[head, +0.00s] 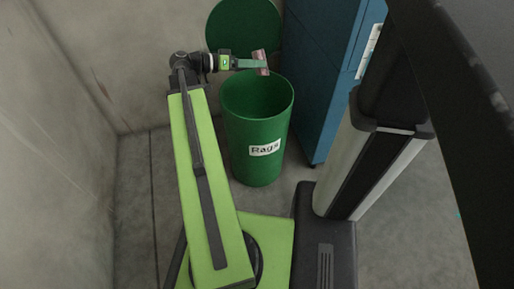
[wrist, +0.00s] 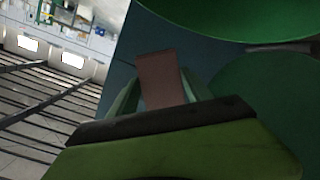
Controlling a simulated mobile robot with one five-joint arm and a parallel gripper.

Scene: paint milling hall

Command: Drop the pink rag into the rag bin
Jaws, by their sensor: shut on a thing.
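The pink rag (head: 261,62) is a small dull pink piece held at the tip of my gripper (head: 256,64). The rag also shows in the wrist view (wrist: 161,78), between the fingers of my gripper (wrist: 160,95). The gripper is shut on it. The rag bin (head: 257,135) is a green round bin with a white "Rags" label, open at the top. In the head view the gripper and rag appear over the back part of its opening. The height of the rag above the rim is hard to tell. The inside bottom of the bin is hidden.
A round green lid (head: 243,24) stands raised behind the bin. A blue cabinet (head: 321,70) stands close to the right of the bin. A bare grey wall (head: 70,110) is on the left. Some grey floor (head: 410,235) is clear at the right.

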